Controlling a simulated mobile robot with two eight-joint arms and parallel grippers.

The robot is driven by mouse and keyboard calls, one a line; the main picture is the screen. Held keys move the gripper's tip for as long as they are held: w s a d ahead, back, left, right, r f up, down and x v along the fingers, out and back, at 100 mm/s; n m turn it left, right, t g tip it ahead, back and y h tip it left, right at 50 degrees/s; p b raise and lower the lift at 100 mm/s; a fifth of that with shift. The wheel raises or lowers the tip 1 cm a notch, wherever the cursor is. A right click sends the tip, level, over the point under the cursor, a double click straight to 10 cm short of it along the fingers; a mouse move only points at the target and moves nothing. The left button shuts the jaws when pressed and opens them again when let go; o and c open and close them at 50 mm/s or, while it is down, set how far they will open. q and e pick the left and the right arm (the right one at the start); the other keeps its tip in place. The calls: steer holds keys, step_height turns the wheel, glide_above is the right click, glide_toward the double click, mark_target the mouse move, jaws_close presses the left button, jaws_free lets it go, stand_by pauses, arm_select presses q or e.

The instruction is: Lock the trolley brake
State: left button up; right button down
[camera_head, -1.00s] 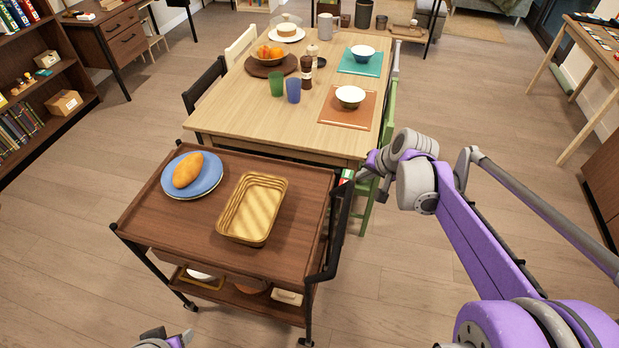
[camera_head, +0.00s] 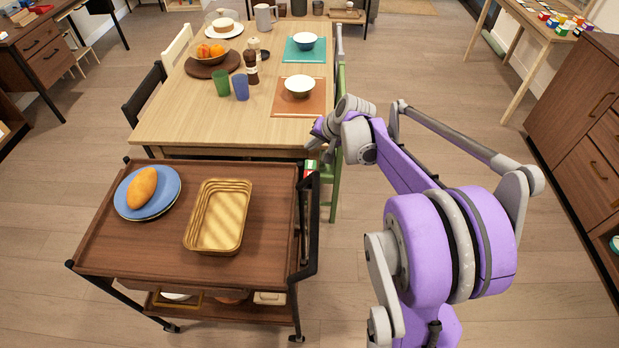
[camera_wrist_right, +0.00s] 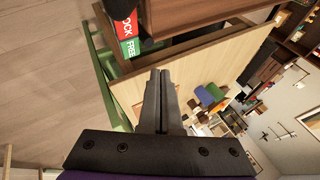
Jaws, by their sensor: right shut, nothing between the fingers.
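The trolley (camera_head: 275,230) has a brown wooden top and dark metal frame, with a black handle (camera_head: 311,245) along its right side. A small red and green label (camera_head: 310,167) sits at its far right corner. In the right wrist view, the label reads LOCK on the red part (camera_wrist_right: 125,28) and FREE on the green part (camera_wrist_right: 130,48). A dark part beside the label may be the brake lever; I cannot tell its position. My right gripper (camera_head: 314,136) is shut and empty, just beyond that corner; its fingertips (camera_wrist_right: 160,73) are apart from the label. My left gripper is not in view.
On the trolley are a blue plate (camera_head: 168,199) with bread (camera_head: 142,188) and a gold basket (camera_head: 220,243). A dining table (camera_head: 190,125) with bowls and cups stands just behind. A green chair (camera_head: 340,130) is close to my right gripper. Floor is clear at right.

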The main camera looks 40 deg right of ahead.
steer(key=b, duration=0.5)
glide_above(305, 174)
steer(key=s, duration=0.2)
steer(key=f, duration=0.6)
steer(key=shift+s+d+f, duration=0.2)
steer(key=shift+d+f, duration=0.15)
steer(key=shift+d, duration=0.05)
steer(key=shift+s+a+f, duration=0.1)
steer(key=shift+a+f, duration=0.05)
steer(key=shift+f, duration=0.4)
steer(key=shift+f, duration=0.1)
steer(key=shift+f+b, duration=0.3)
steer(key=shift+s+a+f+b, duration=0.1)
steer(key=shift+s+f+b, duration=0.1)
steer(key=shift+f+b, duration=0.25)
stand_by(1.0)
steer(key=shift+s+a+f, duration=0.1)
steer(key=shift+a+f, duration=0.05)
steer(key=shift+f, duration=0.3)
steer(key=shift+r, duration=0.15)
